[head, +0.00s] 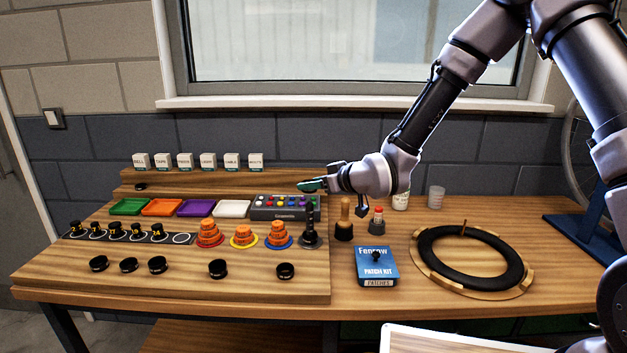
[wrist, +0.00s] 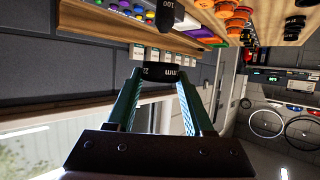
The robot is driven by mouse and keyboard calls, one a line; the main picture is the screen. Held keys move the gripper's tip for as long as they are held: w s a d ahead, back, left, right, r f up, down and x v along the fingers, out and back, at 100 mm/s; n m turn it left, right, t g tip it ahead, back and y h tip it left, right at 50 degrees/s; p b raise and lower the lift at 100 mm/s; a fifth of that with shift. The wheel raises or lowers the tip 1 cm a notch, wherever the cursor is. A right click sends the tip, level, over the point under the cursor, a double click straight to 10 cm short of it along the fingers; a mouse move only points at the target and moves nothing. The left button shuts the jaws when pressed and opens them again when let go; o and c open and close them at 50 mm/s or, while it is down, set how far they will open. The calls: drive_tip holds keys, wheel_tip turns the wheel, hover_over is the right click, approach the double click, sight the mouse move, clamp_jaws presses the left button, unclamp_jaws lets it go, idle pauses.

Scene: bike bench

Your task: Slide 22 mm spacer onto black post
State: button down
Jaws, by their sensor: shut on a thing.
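My gripper (head: 312,185) has teal fingers and is up above the back part of the wooden board. In the wrist view my gripper (wrist: 159,75) is shut on a black ring, the spacer (wrist: 160,70), whose printed "mm" text appears upside down. The spacer is hard to make out in the head view. The black post (head: 310,222) stands upright on a dark round base at the board's right end, below and close to my gripper. A dark cylinder marked "100" (wrist: 170,14) is ahead of the spacer in the wrist view, apart from it; I cannot tell if it is the post.
Stacked orange rings (head: 209,233) stand left of the post. Several black rings (head: 217,268) lie along the board's front. A button box (head: 285,207) sits behind the post; a wooden-handled tool (head: 344,222) and blue patch kit (head: 376,265) are to the right.

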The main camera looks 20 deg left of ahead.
sight(314, 236)
drive_tip(key=shift+f, duration=6.65)
drive_tip(key=shift+c, duration=1)
unclamp_jaws()
drive_tip(key=shift+d, duration=0.15)
drive_tip(key=v, duration=1)
drive_tip(key=shift+s+d, duration=0.2)
drive_tip(key=shift+r, duration=0.1)
